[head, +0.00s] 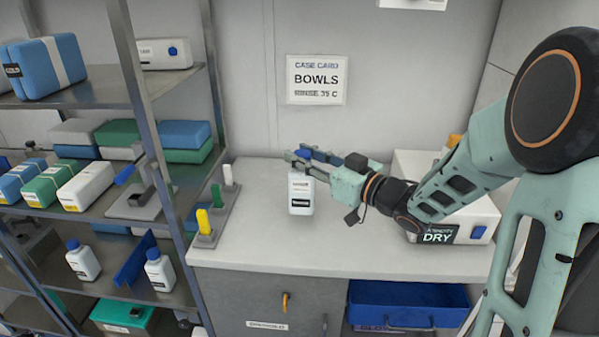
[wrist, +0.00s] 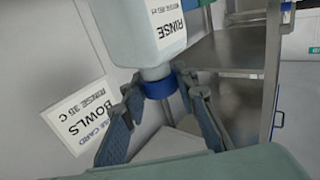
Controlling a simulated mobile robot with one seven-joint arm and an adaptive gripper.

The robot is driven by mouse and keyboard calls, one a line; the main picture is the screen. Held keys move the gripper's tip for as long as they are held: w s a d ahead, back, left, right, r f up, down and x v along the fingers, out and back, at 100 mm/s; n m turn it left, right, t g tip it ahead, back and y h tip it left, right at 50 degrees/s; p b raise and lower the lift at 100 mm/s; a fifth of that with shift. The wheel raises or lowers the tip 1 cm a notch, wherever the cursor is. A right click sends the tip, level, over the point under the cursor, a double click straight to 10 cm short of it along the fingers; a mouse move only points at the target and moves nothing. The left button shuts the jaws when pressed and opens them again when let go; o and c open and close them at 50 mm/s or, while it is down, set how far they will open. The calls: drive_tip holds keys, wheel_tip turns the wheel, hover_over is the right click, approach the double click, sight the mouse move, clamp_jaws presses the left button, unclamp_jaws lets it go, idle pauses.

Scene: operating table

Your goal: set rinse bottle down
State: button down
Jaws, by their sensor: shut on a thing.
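The rinse bottle (head: 301,194) is white with a printed label and hangs upright below my gripper (head: 306,158) in the head view. My gripper is shut on the bottle's blue cap. In the wrist view the bottle (wrist: 140,40) appears inverted, with "RINSE" on its label. Its blue cap (wrist: 159,88) sits between the two fingers of my gripper (wrist: 159,85). The bottle is over the left middle of the pale worktop (head: 270,235). I cannot tell whether its base touches the surface.
Coloured pegs (head: 204,221) stand on a grey holder at the worktop's left end. A white box (head: 478,216) marked "DRY" is at the right. A metal shelf rack (head: 140,75) stands left. A wall card (head: 317,80) reads "BOWLS". The worktop's front is clear.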

sight(299, 171)
drive_tip(key=f, duration=0.2)
drive_tip(key=a+f, duration=0.1)
drive_tip(key=shift+w+f, duration=0.15)
drive_tip(key=shift+w, duration=0.15)
drive_tip(key=shift+d+f, duration=0.1)
drive_tip(key=shift+f, duration=0.2)
drive_tip(key=shift+b, duration=0.3)
drive_tip(key=shift+f, duration=0.2)
drive_tip(key=c, duration=1.5)
unclamp_jaws()
drive_tip(key=shift+s, duration=0.1)
drive_tip(key=shift+r, duration=0.25)
drive_tip(key=v, duration=1.2)
drive_tip(key=shift+f, duration=0.1)
